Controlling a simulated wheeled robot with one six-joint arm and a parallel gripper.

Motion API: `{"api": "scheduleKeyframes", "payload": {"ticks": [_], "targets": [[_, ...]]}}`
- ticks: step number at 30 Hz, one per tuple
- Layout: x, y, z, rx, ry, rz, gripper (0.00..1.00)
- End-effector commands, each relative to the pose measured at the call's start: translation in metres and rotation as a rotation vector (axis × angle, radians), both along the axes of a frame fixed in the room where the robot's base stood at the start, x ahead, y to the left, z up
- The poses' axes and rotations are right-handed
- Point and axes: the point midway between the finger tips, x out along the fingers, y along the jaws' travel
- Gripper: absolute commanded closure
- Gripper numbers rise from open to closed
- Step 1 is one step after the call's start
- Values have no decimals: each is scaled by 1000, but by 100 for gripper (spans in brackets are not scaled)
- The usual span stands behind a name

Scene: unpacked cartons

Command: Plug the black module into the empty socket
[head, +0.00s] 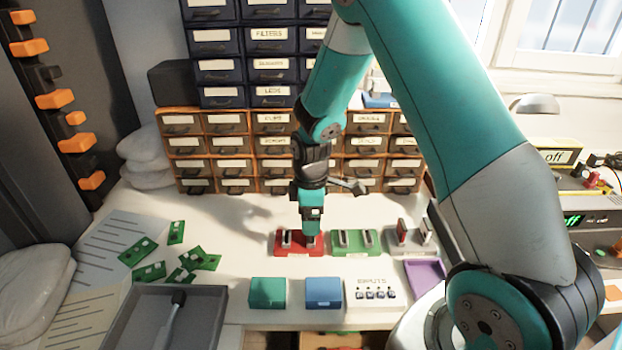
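My gripper (311,233) points down over the red socket base (299,252) on the white table. Its fingertips are small and overlap the base, so I cannot tell whether they are open or hold anything. One pale upright piece shows left of the gripper on the red base. The green base (355,252) just to the right carries two grey upright pieces. A grey base (408,250) further right carries a reddish module (401,232) and a pale one (425,231). I cannot clearly make out the black module or which socket is empty.
In front stand a green box (267,292), a blue box (323,292) and a white switch box (371,293). A purple tray (425,272) lies right, a grey tray (165,315) front left. Green circuit boards (150,272) lie left. Drawer cabinets (272,122) stand behind.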

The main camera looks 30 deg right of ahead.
Motion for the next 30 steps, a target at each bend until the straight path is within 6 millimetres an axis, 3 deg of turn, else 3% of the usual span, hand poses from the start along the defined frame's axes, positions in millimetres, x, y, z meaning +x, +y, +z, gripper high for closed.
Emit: {"api": "scheduleKeyframes", "payload": {"ticks": [6, 15, 21, 30], "targets": [[1, 0, 59, 0, -6, 0, 16], [0, 0, 114, 0, -2, 0, 16], [-1, 0, 124, 0, 1, 0, 16], [-1, 0, 124, 0, 1, 0, 16]]}}
